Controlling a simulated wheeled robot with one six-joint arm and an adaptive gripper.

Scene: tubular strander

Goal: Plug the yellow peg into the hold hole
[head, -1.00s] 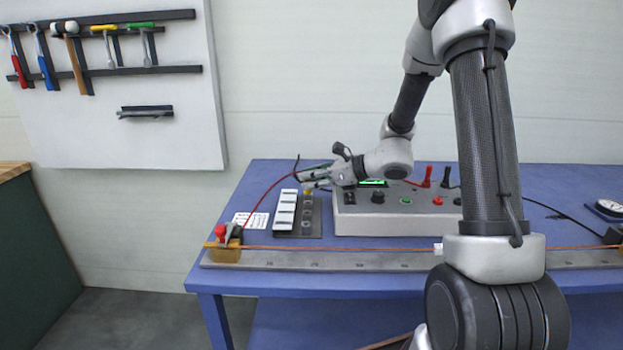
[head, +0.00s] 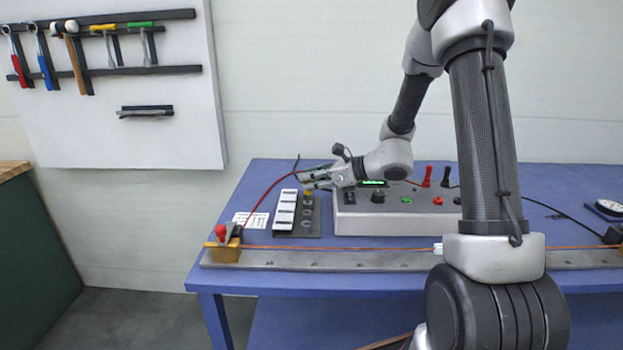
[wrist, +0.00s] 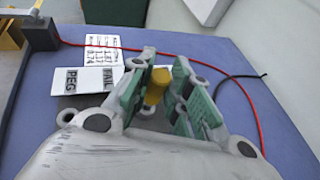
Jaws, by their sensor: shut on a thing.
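The yellow peg (wrist: 157,85) is between the green-padded fingers of my gripper (wrist: 160,90) in the wrist view. My gripper (head: 312,179) is shut on it. In the head view a small bit of the yellow peg (head: 307,192) shows just under the fingertips, above the dark plate (head: 312,227) with a column of round holes. A white label strip (head: 285,212) lies along the plate's left side; in the wrist view its near end reads PEG and FAIL (wrist: 90,80). The hole under the peg is hidden, so I cannot tell whether the peg is in it.
A grey control box (head: 385,222) with buttons and plugs stands right of the plate. A printed card (head: 250,219) lies at left. A red cable (head: 272,188) curves behind. A metal rail (head: 340,260) with a taut wire runs along the table's front.

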